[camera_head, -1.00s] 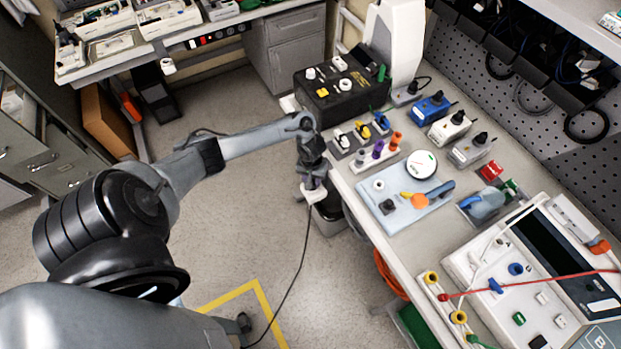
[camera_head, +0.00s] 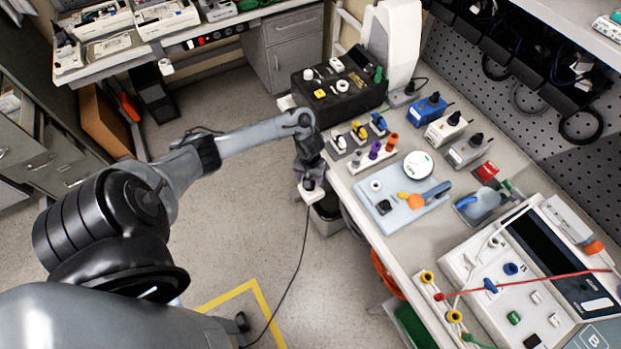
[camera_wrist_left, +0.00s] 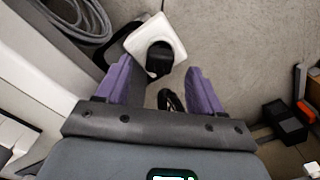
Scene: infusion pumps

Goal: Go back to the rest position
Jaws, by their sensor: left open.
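My left arm reaches from the left to the near side of the bench in the head view. My left gripper (camera_head: 309,170) is above a small white socket block at the bench's left edge (camera_head: 311,192). In the left wrist view my gripper (camera_wrist_left: 160,85) has its two purple fingers spread apart and nothing is clamped between them. The white block (camera_wrist_left: 168,30) with a black plug (camera_wrist_left: 159,58) in its middle lies just beyond the fingertips. A black cable (camera_head: 304,235) hangs from the block to the floor. My right gripper is not in view.
The bench holds a black case (camera_head: 340,88), a blue tray (camera_head: 401,205), several coloured connectors and a large white device (camera_head: 480,262) with red leads. Orange tubing (camera_head: 385,272) hangs by the bench edge. Open floor lies to the left of the bench.

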